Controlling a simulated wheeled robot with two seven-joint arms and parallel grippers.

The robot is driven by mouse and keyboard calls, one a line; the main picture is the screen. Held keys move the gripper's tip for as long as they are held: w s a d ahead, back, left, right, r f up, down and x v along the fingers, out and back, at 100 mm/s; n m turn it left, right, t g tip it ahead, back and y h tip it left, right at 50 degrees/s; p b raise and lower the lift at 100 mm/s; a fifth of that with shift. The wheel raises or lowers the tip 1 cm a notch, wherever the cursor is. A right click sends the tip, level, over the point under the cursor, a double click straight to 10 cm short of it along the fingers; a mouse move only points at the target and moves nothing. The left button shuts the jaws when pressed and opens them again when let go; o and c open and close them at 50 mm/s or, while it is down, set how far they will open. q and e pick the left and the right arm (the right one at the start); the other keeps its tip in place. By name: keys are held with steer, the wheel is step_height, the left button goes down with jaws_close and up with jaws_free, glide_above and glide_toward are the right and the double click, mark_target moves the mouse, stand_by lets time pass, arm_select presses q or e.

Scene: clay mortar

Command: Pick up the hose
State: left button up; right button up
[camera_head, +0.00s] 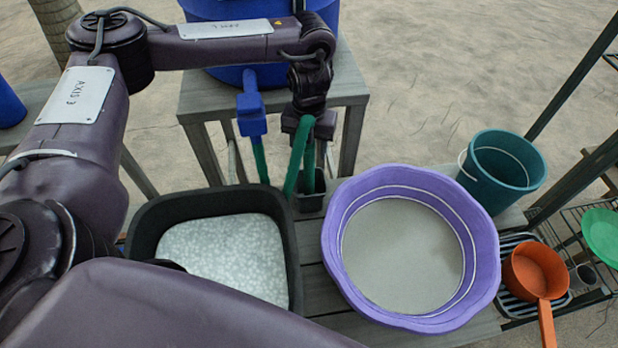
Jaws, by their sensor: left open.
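A green hose (298,155) hangs from a blue tap (251,112). One green length runs down just below the tap, and another rises near my left gripper. The part between them is hidden behind the dark basin. My left gripper (311,138) is open and points down at the upper end of the hose. The green length overlaps its jaws, but I cannot tell whether the hose lies between the fingers or in front of them. My right gripper is not in view.
A black basin (290,240) with pale speckled contents and a purple tub (340,235) of grey material stand on the bench. A small black holder (312,198) stands between them. A blue barrel (225,75), teal bucket (500,185) and orange pan (525,268) are around.

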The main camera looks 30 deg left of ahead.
arm_select(q)
steer(key=shift+f, duration=0.45)
steer(key=shift+c, duration=0.2)
steer(key=c, duration=0.9)
